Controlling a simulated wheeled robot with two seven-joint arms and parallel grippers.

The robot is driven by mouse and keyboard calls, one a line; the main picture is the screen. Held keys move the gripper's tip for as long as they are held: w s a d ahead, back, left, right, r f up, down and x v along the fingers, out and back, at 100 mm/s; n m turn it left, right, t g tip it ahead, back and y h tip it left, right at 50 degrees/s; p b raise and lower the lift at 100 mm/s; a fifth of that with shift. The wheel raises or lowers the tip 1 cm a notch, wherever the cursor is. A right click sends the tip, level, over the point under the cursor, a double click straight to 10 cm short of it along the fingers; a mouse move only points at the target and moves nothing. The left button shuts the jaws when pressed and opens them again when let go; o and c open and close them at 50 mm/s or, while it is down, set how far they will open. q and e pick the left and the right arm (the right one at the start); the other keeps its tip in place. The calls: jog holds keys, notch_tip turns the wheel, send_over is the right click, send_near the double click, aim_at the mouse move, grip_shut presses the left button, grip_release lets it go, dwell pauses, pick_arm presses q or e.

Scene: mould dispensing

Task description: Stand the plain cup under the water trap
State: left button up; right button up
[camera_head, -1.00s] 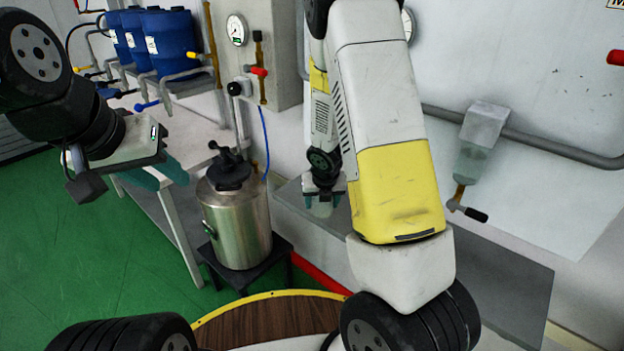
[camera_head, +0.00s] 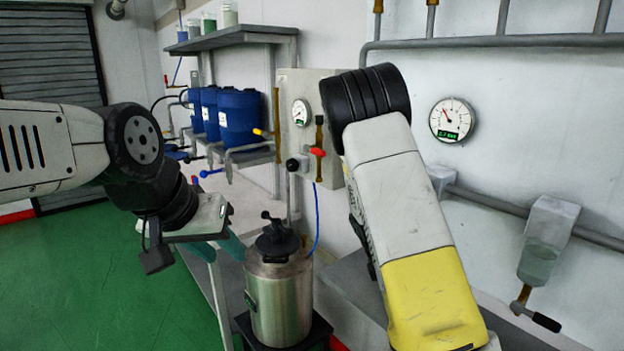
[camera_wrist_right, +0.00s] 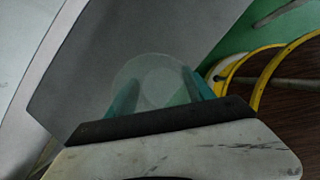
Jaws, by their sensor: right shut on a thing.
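The water trap (camera_head: 540,263) is a clear bowl under a grey block on the right wall, with a brass drain and a black-handled valve below it. In the right wrist view my right gripper (camera_wrist_right: 158,95) is shut on a translucent round cup (camera_wrist_right: 155,70), seen from above over a grey surface. I cannot tell whether the cup touches that surface. In the head view the right gripper and the cup are hidden by my right arm. My left gripper (camera_head: 216,248) is at the left with its teal fingers apart and empty, away from the trap.
A grey bench (camera_head: 350,283) runs along the wall below the trap, partly behind my right arm. A steel pressure pot (camera_head: 280,300) stands left of it. A grey pipe (camera_head: 490,202) crosses the wall.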

jog(key=m+g, duration=0.1)
jog(key=m, duration=0.3)
jog(key=shift+g, duration=0.3)
jog(key=m, duration=0.2)
jog(key=a+m+g+y, duration=0.1)
jog(key=m, duration=0.1)
jog(key=a+m+g, duration=0.1)
jog(key=m, duration=0.1)
jog(key=shift+s+a+r+m+y, duration=0.1)
jog(key=shift+s+a+m+y, duration=0.05)
jog(key=shift+s+m+y, duration=0.2)
jog(key=shift+a+r+m+g+y, duration=0.2)
jog(key=shift+a+m+y, duration=0.25)
jog(key=shift+a+m, duration=0.6)
jog(key=shift+a+r+m+g+y, duration=0.15)
jog(key=shift+a+m+y, duration=0.4)
jog(key=shift+m, duration=0.85)
jog(key=shift+a+r+m+g+y, duration=0.1)
jog(key=shift+a+r+m+y, duration=0.2)
jog(key=shift+a+m, duration=0.8)
